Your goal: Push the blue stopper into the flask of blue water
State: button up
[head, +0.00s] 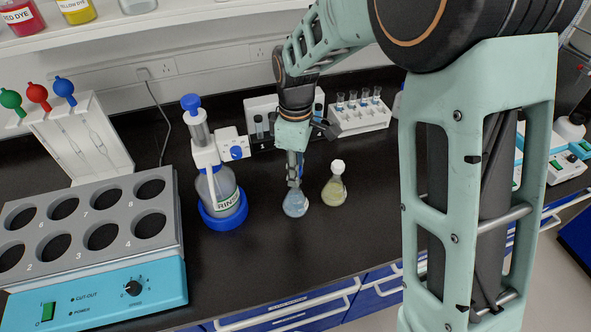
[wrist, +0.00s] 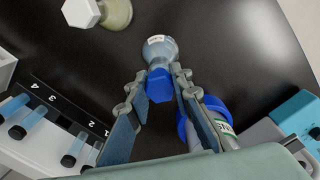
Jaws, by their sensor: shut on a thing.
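The flask of blue water (head: 296,204) stands upright on the black bench, directly under my gripper (head: 294,178). In the head view the fingers hide the stopper.
A flask of yellowish liquid (head: 335,191) with a white stopper stands close on the right. A rinse bottle in a blue ring (head: 222,205) stands on the left. A test-tube rack (head: 360,117) is behind. The bench in front (head: 290,255) is clear.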

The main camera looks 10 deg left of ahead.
jog(key=shift+f, duration=0.2)
jog(key=o, duration=0.8)
jog(key=shift+c, duration=0.2)
jog(key=shift+r, duration=0.15)
notch_tip(320, 180, up, 12)
